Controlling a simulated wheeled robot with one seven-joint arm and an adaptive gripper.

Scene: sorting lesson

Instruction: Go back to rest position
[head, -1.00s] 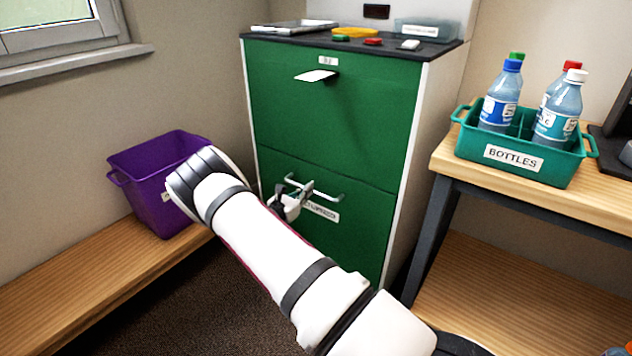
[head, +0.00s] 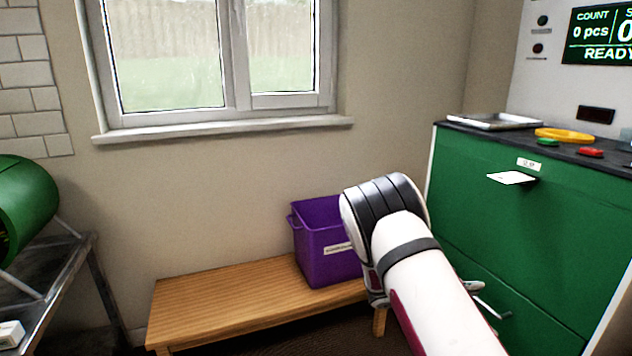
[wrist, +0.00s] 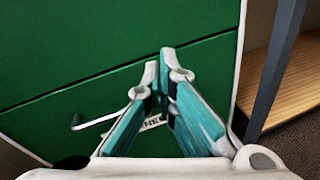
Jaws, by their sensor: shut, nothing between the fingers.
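My gripper (wrist: 160,70) is in the wrist view, its two teal-lined fingers together at the tips with nothing between them. It points at the green front of the cabinet (wrist: 60,60). The lower drawer's bar handle (wrist: 95,122) shows left of the fingers, and its label is partly hidden behind them. In the head view my white arm crosses the lower right, in front of the green cabinet (head: 530,230), and largely hides my gripper. A bit of the handle (head: 490,307) shows beside the arm.
A purple bin (head: 325,255) stands on a low wooden bench (head: 220,300), partly behind my arm. A dark table (head: 60,285) with a green drum (head: 25,205) is at the left. A tray (head: 487,121) and a yellow ring (head: 565,135) lie on the cabinet top.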

